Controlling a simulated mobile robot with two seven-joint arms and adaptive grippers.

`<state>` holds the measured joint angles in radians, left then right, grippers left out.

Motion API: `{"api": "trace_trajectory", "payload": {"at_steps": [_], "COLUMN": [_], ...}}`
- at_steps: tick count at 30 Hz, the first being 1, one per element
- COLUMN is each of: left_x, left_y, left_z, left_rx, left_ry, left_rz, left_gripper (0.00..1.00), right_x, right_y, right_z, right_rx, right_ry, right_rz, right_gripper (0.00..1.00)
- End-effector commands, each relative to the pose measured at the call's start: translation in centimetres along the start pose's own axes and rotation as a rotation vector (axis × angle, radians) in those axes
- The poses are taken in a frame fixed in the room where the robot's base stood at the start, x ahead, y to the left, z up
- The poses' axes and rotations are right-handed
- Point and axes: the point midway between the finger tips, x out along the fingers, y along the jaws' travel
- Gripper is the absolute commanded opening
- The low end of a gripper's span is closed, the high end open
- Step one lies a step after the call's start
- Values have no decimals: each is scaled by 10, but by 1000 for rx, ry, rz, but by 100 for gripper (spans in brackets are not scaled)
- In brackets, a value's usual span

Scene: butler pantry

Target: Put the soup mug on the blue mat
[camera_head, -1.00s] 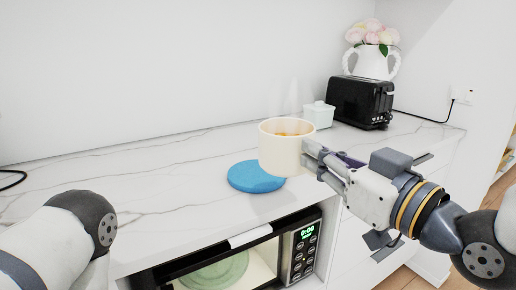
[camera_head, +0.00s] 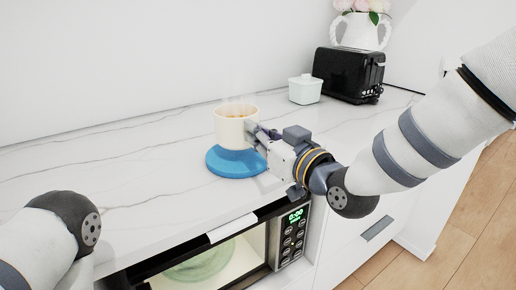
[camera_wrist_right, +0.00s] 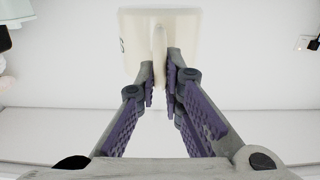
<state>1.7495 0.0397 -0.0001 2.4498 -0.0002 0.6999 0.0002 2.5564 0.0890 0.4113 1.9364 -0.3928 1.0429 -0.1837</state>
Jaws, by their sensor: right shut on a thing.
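The cream soup mug (camera_head: 232,128), with orange soup in it and faint steam above, is upright over the back part of the round blue mat (camera_head: 236,168). I cannot tell whether its base touches the mat or hangs just above it. My right gripper (camera_head: 256,134) comes from the right and is shut on the mug's handle. In the right wrist view the mug (camera_wrist_right: 135,45) is ahead, with its handle (camera_wrist_right: 159,55) between the purple-padded fingers (camera_wrist_right: 162,88). My left arm shows at the lower left, but its gripper is out of view.
A microwave (camera_head: 210,262) with a lit display sits below the counter front. A small pale lidded pot (camera_head: 305,90), a black toaster (camera_head: 348,74) and a white flower vase (camera_head: 360,32) stand at the back right. The marble counter (camera_head: 130,165) left of the mat is clear.

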Motion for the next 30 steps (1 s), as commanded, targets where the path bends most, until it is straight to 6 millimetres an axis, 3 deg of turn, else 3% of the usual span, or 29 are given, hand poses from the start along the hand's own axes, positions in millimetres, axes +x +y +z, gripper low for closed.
{"api": "trace_trajectory", "payload": {"at_steps": [3, 5, 15, 16, 18, 30], "left_x": [7, 8, 8, 8, 7, 5], "left_y": [0, 0, 0, 0, 0, 0], "left_z": [4, 5, 4, 4, 4, 3], "left_rx": [0, 0, 1, 1, 1, 1], "left_ry": [-19, -23, -21, -21, -21, -14], "left_rz": [-1, -1, -1, -1, -1, -1], "left_gripper": [35, 35, 35, 35, 35, 35], "right_x": [2, 2, 1, 1, 1, -6], "right_y": [0, 0, 0, 0, 0, 0], "right_z": [27, 34, 34, 36, 35, 31], "right_rx": [2, 1, -2, -2, -2, -1], "right_ry": [-4, -2, 3, -1, -1, -2], "right_rz": [-1, -1, 0, 0, 0, 0], "right_gripper": [0, 0, 0, 13, 29, 29]}}
